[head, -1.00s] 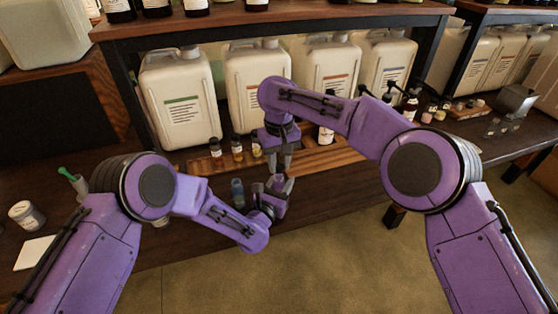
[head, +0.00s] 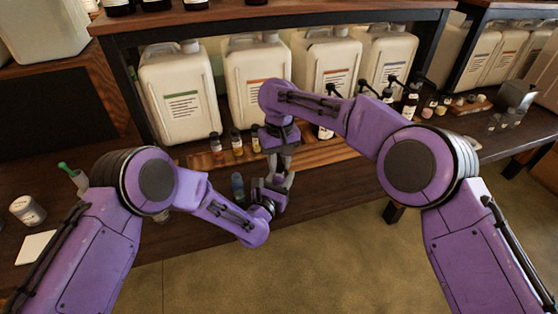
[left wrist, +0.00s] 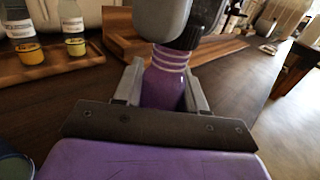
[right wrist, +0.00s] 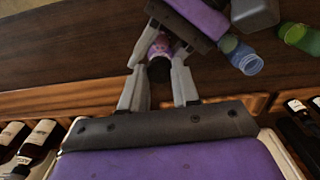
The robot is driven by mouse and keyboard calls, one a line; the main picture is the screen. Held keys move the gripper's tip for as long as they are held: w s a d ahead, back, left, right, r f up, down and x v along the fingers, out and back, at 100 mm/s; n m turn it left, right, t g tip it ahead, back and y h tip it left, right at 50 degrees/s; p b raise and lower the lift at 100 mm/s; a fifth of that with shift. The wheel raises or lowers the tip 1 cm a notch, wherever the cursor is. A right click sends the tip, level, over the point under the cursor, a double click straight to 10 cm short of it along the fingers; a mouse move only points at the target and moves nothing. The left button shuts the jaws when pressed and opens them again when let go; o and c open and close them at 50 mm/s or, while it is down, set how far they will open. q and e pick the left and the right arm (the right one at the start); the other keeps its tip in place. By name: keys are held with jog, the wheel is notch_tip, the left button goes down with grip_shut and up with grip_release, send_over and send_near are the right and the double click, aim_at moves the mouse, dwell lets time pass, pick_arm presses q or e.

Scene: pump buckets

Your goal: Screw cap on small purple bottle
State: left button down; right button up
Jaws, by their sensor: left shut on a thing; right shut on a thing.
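The small purple bottle (left wrist: 164,82) is upright between the fingers of my left gripper (left wrist: 160,88) in the left wrist view, its threaded neck showing above them. A black ribbed cap (left wrist: 186,38) sits at the top of the neck, leaning to the right; I cannot tell whether its threads engage. The cap (right wrist: 159,71) is between the fingertips of my right gripper (right wrist: 158,64) in the right wrist view, with the bottle (right wrist: 161,47) beyond it. In the head view my left gripper (head: 268,190) is just below my right gripper (head: 280,164); bottle and cap are mostly hidden there.
A blue bottle (head: 237,186) stands on the dark bench close left of my left gripper. Small bottles (head: 237,143) stand on a wooden tray (head: 322,153) behind. Large white jugs (head: 180,95) line the back under a shelf. A green vessel (right wrist: 302,39) shows in the right wrist view.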

jog(key=shift+f, duration=0.55)
jog(key=m, duration=1.3)
jog(key=shift+a, duration=0.1)
jog(key=m, duration=0.3)
jog(key=o, duration=1)
